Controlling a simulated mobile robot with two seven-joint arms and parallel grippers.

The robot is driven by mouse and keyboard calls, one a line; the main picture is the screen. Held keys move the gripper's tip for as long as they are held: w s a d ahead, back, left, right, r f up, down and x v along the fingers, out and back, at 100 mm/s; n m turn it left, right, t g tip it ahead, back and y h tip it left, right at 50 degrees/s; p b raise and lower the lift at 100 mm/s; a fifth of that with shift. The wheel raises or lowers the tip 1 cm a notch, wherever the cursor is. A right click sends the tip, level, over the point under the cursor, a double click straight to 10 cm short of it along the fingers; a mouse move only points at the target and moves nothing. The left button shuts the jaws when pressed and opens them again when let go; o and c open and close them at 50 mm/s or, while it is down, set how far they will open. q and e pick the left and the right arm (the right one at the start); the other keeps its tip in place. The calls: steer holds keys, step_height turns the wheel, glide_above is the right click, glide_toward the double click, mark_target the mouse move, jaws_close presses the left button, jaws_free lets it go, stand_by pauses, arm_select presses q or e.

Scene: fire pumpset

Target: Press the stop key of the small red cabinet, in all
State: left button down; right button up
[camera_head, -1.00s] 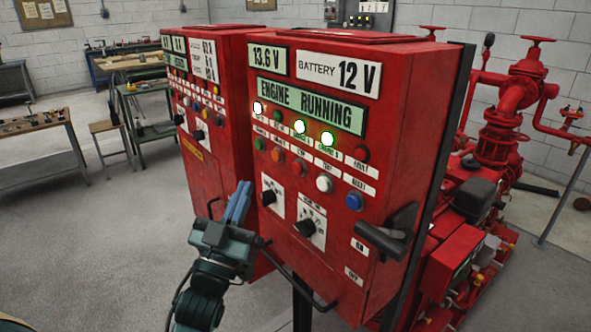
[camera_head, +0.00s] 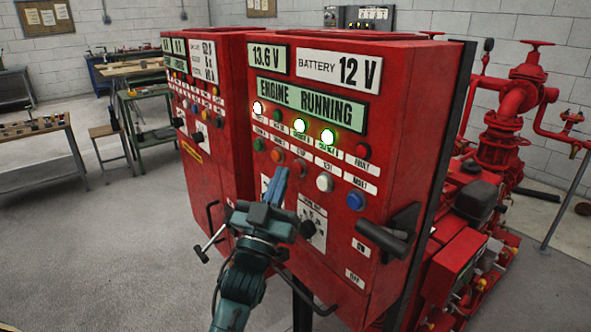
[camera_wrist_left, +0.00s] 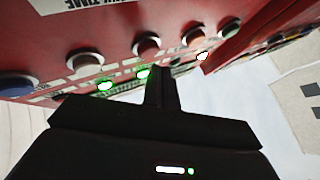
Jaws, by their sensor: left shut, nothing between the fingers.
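The small red cabinet (camera_head: 345,225) stands in the middle of the head view, its front panel lit with "ENGINE RUNNING". Contact is not visible.
Rotary switches (camera_head: 312,222) sit below the buttons, and a black handle (camera_head: 390,236) is at the right. A second red cabinet (camera_head: 205,150) stands close on the left. Red pump pipes (camera_head: 500,130) are behind right. Open floor lies to the left.

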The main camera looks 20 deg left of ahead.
steer(key=shift+s+f, duration=0.25)
steer(key=shift+f, duration=0.05)
stand_by(0.4)
steer(key=shift+w+r, duration=0.2)
stand_by(0.8)
arm_select(q)
steer(key=shift+w, duration=0.15)
steer(key=shift+w+d, duration=0.2)
steer(key=shift+w, duration=0.05)
steer(key=shift+w+d+r, duration=0.1)
steer(key=shift+w+d, duration=0.2)
steer(key=shift+w, duration=0.05)
arm_select(e)
steer(key=shift+s+f, duration=0.1)
steer(key=shift+f, duration=0.15)
stand_by(0.7)
arm_select(q)
steer(key=shift+s+a, duration=0.1)
arm_select(e)
steer(key=shift+r, duration=0.1)
arm_select(q)
steer(key=shift+s+a+p, duration=0.3)
steer(key=shift+s+a, duration=0.05)
steer(key=shift+s, duration=0.3)
arm_select(e)
steer(key=shift+r, duration=0.35)
